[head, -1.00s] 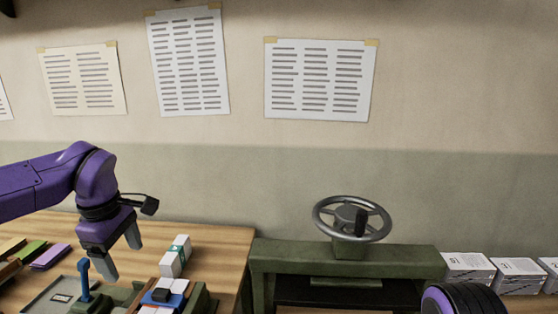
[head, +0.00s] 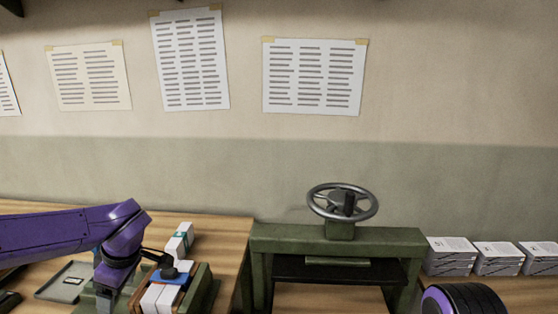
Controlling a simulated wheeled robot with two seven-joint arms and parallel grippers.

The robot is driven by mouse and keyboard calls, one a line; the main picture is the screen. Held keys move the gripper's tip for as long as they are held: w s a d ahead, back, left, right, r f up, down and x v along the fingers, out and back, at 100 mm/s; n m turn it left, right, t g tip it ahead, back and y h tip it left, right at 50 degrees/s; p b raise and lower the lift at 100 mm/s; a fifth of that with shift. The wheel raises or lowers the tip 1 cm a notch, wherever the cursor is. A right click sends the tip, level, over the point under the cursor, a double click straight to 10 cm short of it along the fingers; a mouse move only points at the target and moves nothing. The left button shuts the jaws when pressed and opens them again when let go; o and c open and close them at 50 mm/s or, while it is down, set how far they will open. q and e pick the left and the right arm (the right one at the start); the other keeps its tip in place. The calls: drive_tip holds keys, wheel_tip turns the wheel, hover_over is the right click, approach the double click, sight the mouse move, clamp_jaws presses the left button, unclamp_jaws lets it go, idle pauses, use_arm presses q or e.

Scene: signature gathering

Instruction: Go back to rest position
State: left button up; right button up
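My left arm comes in from the left in the head view, low over the wooden table. My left gripper (head: 122,296) points down at the bottom edge, in front of a green fixture beside the blue-topped holder. Its fingertips are partly cut off by the frame, so I cannot tell whether it is open or shut. Of my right arm only a rounded purple and black part shows at the bottom right; the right gripper is out of view.
A holder with white paper blocks (head: 162,297) stands right of my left gripper. A white banded stack (head: 179,243) lies behind it. A grey tray (head: 62,282) is at left. A green press with a handwheel (head: 342,203) stands in the middle. Paper stacks (head: 451,256) stand at right.

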use_arm(q)
drive_tip(key=s+f+m+t+y, duration=0.25)
drive_tip(key=s+f, duration=0.25)
drive_tip(key=f, duration=0.6)
drive_tip(key=s+f+m+t+y, duration=0.2)
drive_tip(key=s+f+m, duration=0.2)
drive_tip(key=f, duration=0.8)
drive_tip(key=s+d+f+m+g+h, duration=0.1)
drive_tip(key=s+f+m+h, duration=0.15)
drive_tip(key=s, duration=0.45)
drive_tip(key=s+d+f+m+h, duration=0.1)
drive_tip(key=s+d+f, duration=0.1)
drive_tip(key=s+f, duration=0.35)
drive_tip(key=s+d+f+m+g+h, duration=0.1)
drive_tip(key=s+f+h, duration=0.1)
drive_tip(key=s, duration=0.6)
wheel_tip(320, 180, down, 14)
drive_tip(key=b, duration=1.3)
drive_tip(key=shift+w+d, duration=0.15)
drive_tip(key=shift+d, duration=0.05)
drive_tip(key=shift+r, duration=0.1)
